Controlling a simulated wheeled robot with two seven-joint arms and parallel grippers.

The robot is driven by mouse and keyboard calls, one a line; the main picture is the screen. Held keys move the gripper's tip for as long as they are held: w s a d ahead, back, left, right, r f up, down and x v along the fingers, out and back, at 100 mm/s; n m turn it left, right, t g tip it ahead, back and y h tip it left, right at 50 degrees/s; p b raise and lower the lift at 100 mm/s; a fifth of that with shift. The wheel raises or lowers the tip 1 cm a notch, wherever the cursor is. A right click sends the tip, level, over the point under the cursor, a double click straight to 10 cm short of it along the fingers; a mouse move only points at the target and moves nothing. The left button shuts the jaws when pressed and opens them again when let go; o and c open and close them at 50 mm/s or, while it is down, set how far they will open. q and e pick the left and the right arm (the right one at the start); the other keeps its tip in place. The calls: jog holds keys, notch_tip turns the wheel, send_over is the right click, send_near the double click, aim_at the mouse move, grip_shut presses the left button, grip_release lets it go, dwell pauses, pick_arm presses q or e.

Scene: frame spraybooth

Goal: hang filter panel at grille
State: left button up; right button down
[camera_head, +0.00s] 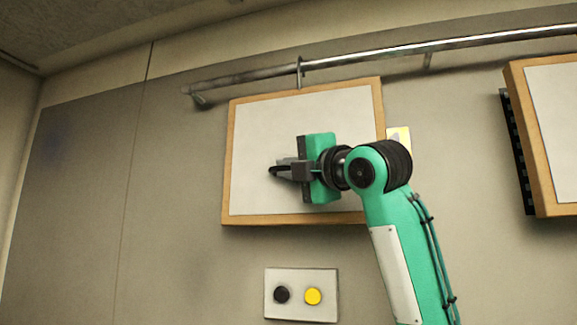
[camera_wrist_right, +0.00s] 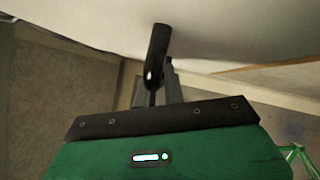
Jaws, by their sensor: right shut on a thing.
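A filter panel (camera_head: 265,130), pale with a wooden frame, is upright and slightly tilted in the head view. A metal hook (camera_head: 300,70) at its top edge meets the rail (camera_head: 400,52); whether the rail bears its weight I cannot tell. My right gripper (camera_head: 282,171) is in front of the panel, shut on its dark handle (camera_wrist_right: 157,55). The panel's pale face (camera_wrist_right: 220,25) fills the top of the right wrist view. A dark slotted part, perhaps the grille (camera_head: 517,150), shows at the right. My left gripper is not in view.
A second wood-framed panel (camera_head: 555,130) stands at the right edge, in front of the slotted part. A plate with a black and a yellow button (camera_head: 300,309) is on the wall below. A yellow label (camera_head: 400,138) is partly hidden by my arm. The left wall is clear.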

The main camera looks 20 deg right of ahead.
dwell(0.3)
jog(key=c, duration=1.4)
grip_release()
jog(key=shift+f, duration=0.1)
jog(key=b+v, duration=0.7)
jog(key=v, duration=0.7)
